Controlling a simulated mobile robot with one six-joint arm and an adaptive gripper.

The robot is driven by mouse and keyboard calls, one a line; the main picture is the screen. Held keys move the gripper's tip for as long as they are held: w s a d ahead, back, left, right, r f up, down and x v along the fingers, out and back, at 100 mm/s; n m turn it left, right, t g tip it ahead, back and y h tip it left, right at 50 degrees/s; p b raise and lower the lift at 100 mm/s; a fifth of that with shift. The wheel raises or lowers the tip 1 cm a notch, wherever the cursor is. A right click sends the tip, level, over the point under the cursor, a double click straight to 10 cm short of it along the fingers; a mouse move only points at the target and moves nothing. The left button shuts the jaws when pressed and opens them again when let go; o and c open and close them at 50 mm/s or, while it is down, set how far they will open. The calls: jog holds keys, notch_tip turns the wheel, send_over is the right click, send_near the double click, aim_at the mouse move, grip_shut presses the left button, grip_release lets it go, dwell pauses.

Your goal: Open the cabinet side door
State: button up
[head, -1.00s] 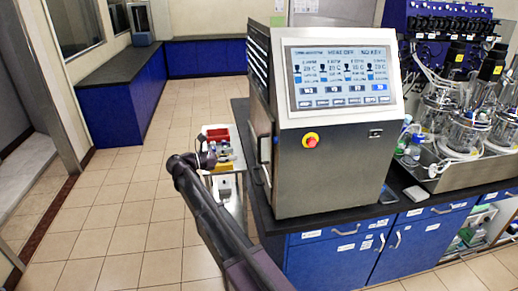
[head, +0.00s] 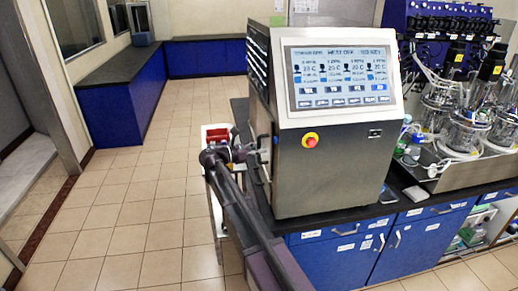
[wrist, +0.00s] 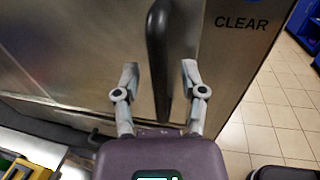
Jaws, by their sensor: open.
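The steel control cabinet (head: 330,175) stands on the black bench top, with its screen facing me. Its left side, with the side door, shows steeply foreshortened in the head view. In the wrist view the steel side panel (wrist: 80,50) fills most of the picture, with a black bar handle (wrist: 157,50) running upright. My gripper (wrist: 160,78) is open, one finger on each side of the handle. The handle's lower end lies between the fingers; I cannot tell whether they touch it. In the head view my gripper (head: 254,152) is beside the cabinet's left side, partly hidden by my arm.
A small cart with a red bin (head: 217,133) stands left of the cabinet, partly behind my arm. Glass bioreactor vessels (head: 465,130) stand to the right. Open tiled floor (head: 120,220) lies to the left. A word "CLEAR" is on the panel right of the handle.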

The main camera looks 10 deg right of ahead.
grip_shut()
jog(key=w, duration=2.6)
grip_release()
jog(key=shift+a, duration=0.1)
